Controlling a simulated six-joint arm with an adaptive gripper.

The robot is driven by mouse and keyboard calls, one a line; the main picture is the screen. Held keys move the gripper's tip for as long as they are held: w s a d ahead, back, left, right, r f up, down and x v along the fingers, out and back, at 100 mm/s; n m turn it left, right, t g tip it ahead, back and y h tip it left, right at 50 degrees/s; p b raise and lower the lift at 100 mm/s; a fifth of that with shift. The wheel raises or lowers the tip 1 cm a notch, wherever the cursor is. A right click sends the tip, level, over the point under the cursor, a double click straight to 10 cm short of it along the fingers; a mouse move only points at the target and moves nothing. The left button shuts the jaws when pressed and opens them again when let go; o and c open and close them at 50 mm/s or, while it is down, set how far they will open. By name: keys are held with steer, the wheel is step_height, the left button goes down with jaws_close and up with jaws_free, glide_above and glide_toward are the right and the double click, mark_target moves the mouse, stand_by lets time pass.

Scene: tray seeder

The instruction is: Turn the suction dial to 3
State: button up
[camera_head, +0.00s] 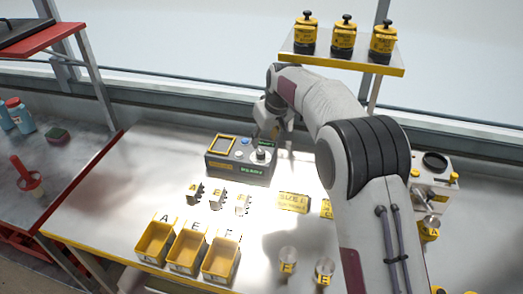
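A grey control box (212,168) stands at the back middle of the metal bench. It has a yellow-framed panel at its left, small buttons on top and green and yellow labels. A pale round knob (261,155) on its right side looks like the dial. Its pointer and numbers are too small to read. My gripper (268,138) is just above and behind this knob, pointing down. I cannot tell whether it touches the knob or how far apart its fingers are.
Yellow bins (153,243) marked A, E and F stand at the front left, with small lettered holders behind them. Yellow-lidded jars (343,37) stand on a raised shelf. A grey device (435,175) is at the right. My arm covers the bench's right middle.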

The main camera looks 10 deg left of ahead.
mark_target(261, 152)
steer(key=shift+s+d+f+m, duration=0.1)
steer(key=shift+s+m, duration=0.15)
steer(key=shift+m, duration=0.35)
steer(key=shift+x, duration=3.9)
jaws_close()
